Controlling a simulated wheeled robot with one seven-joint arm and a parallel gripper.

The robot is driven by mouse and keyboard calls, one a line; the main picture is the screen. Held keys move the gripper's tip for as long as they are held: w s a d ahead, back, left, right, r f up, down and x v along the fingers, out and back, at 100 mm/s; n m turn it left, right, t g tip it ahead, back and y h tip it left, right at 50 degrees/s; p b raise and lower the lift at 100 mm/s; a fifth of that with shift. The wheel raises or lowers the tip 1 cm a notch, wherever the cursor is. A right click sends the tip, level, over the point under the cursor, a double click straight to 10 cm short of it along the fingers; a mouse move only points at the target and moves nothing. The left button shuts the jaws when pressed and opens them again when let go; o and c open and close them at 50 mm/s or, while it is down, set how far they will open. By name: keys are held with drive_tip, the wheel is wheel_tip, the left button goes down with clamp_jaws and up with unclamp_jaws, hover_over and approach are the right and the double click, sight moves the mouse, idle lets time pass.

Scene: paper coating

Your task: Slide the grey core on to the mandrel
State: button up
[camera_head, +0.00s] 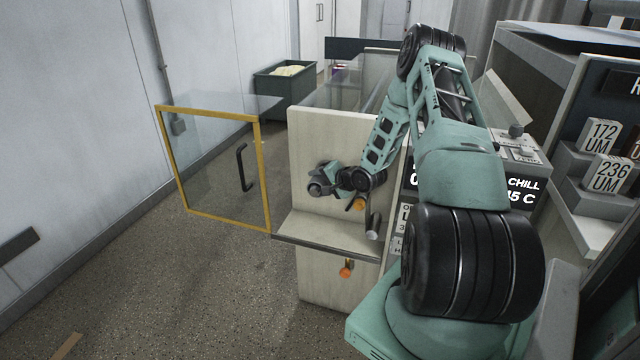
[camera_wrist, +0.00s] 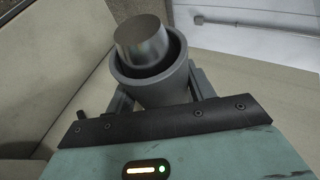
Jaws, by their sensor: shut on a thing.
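The grey core (camera_wrist: 158,93) is a short tube held between the two fingers of my gripper (camera_wrist: 160,84) in the wrist view. The mandrel (camera_wrist: 145,46), a shiny metal cylinder, shows in the core's mouth, with its flat end standing out past the rim. The core looks to be around it, with a dark gap between them; how far along it sits is hidden. In the head view my gripper (camera_head: 338,180) is small, at the face of a pale cabinet (camera_head: 310,142), and the core (camera_head: 326,184) is partly hidden there.
A shelf (camera_head: 325,236) juts out below my gripper. Orange knobs (camera_head: 346,268) and a metal cylinder (camera_head: 373,225) are close by. A yellow-framed glass door (camera_head: 215,165) stands open at left. Thickness blocks (camera_head: 604,133) are at right.

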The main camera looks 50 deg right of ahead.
drive_tip(key=shift+w+d, duration=0.15)
drive_tip(key=shift+d, duration=0.25)
drive_tip(key=o, duration=1.1)
drive_tip(key=shift+a, duration=0.1)
drive_tip(key=shift+g, duration=0.6)
drive_tip(key=s+a, duration=0.2)
drive_tip(key=a, duration=0.4)
drive_tip(key=s+a, duration=0.3)
drive_tip(key=a, duration=0.4)
drive_tip(key=s+a, duration=0.3)
drive_tip(key=a, duration=0.4)
drive_tip(key=shift+s, duration=0.25)
